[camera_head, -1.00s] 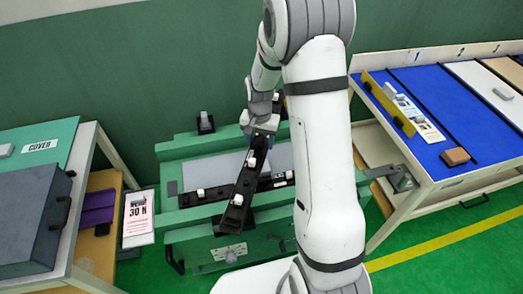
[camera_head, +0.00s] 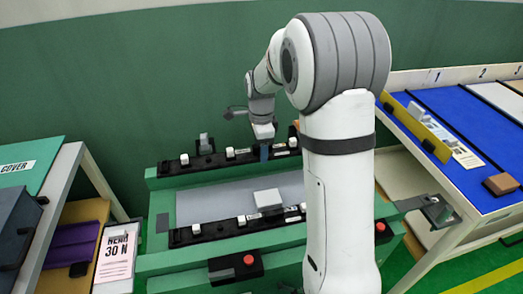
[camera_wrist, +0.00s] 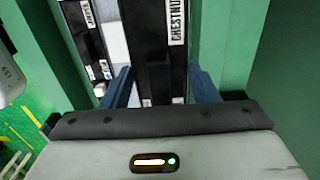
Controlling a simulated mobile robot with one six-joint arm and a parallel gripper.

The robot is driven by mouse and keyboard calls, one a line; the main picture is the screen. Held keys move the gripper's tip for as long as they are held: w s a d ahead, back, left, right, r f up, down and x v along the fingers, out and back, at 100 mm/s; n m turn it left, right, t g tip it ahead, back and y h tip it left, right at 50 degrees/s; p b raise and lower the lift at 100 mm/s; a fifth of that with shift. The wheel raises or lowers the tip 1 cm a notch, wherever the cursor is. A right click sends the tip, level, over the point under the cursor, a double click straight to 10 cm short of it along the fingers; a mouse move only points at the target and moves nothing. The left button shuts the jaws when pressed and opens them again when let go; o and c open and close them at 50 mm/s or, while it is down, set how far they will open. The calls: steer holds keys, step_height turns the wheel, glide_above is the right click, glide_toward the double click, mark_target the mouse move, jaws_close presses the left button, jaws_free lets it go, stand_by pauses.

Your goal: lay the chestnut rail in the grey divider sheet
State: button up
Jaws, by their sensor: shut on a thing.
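The chestnut rail (camera_head: 208,160) is a long black bar with small white clips, lying lengthwise along the far edge of the grey divider sheet (camera_head: 205,203). In the wrist view its CHESTNUT label shows on the rail (camera_wrist: 150,60) between my blue fingers. My gripper (camera_head: 265,152) points down and is shut on the rail right of its middle. I cannot tell whether the rail touches the bed beneath it. The sheet lies flat in a green fixture. Part of its right side is hidden behind my arm.
A second black rail (camera_head: 205,232) lies along the sheet's near edge, with a pale block (camera_head: 268,199) near it. Red buttons (camera_head: 248,260) stand at the fixture's front. A blue-topped bench (camera_head: 455,110) is at right, a shelf with a 30 N sign (camera_head: 115,255) at left.

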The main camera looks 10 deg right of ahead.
steer(key=shift+r, duration=0.15)
steer(key=shift+d+f+b, duration=0.1)
steer(key=shift+f+b, duration=3.65)
steer(key=shift+f, duration=2.75)
steer(key=o, duration=1.3)
step_height(320, 180, up, 8)
steer(key=shift+f+p, duration=0.1)
steer(key=shift+p, duration=0.75)
